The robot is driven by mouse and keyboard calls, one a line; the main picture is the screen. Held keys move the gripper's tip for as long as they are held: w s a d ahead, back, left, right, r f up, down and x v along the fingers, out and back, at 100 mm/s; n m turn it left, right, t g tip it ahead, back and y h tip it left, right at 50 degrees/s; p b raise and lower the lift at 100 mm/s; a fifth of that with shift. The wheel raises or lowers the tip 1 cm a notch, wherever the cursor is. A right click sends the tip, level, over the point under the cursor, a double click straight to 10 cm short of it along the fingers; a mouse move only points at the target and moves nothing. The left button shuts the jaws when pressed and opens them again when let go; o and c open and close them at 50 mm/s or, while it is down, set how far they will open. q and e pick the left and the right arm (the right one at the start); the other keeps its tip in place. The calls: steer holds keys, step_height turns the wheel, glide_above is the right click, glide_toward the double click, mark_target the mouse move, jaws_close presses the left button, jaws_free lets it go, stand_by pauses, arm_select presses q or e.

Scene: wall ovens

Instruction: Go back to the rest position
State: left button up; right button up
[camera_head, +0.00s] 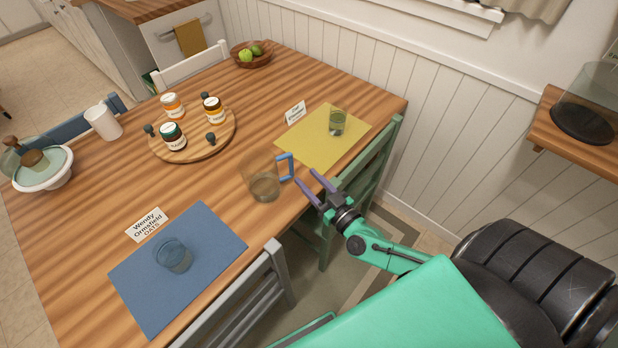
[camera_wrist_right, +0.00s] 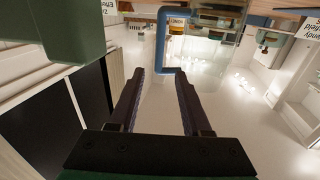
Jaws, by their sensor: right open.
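My right gripper (camera_head: 315,188) is open and empty at the table's near right edge. Its fingertips are just right of the blue handle (camera_head: 286,166) of a glass pitcher (camera_head: 263,183), and appear apart from it. The pitcher stands upright on the table with some liquid in it. In the right wrist view, the two fingers (camera_wrist_right: 166,100) are spread with nothing between them, and the blue handle (camera_wrist_right: 160,45) shows ahead of them. My left gripper is not in view.
The wooden table (camera_head: 95,235) holds a blue mat (camera_head: 212,240) with a glass (camera_head: 173,255), a yellow mat (camera_head: 300,145) with a glass (camera_head: 337,122), and a round tray with jars (camera_head: 222,140). A green chair (camera_head: 372,170) stands beside my right forearm. A wall shelf (camera_head: 560,140) is at the right.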

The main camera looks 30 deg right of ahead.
steer(key=s+a+n+g+y, duration=0.5)
steer(key=a+g, duration=0.3)
steer(key=a, duration=0.3)
steer(key=s+d+f+m+g+h, duration=0.3)
steer(key=s+d+m+g+h, duration=0.25)
steer(key=s+d+h, duration=0.55)
step_height(320, 180, down, 22)
steer(key=d+g+y, duration=0.2)
steer(key=y, duration=0.1)
steer(key=s+d+f+n+g, duration=0.1)
steer(key=s+d+f, duration=0.1)
steer(key=s+f, duration=1.2)
steer(key=s, duration=0.3)
steer(key=shift+s+d+f, duration=0.25)
steer(key=shift+d+f, duration=0.1)
